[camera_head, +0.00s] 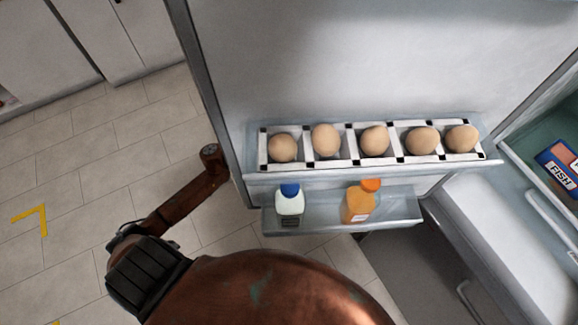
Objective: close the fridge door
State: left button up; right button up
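The fridge door (370,62) stands open. Its pale inner face fills the upper middle of the head view, and its free edge with a grey seal (211,95) is on the left. A rack on the door (254,168) carries several brown eggs. A lower door shelf (408,222) holds a white bottle with a blue cap (289,203) and an orange bottle (358,203). The fridge body (505,235) is at the right. Neither gripper is visible. A copper-coloured arm link of mine reaches up beside the door's left edge; whatever lies behind the door is hidden.
A fish package (562,167) lies inside the fridge at the right edge. Pale floor tiles (75,160) are open at the left, with a yellow corner mark (38,216). White cabinets (45,55) stand at the upper left. My copper body fills the bottom middle, close below the door shelf.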

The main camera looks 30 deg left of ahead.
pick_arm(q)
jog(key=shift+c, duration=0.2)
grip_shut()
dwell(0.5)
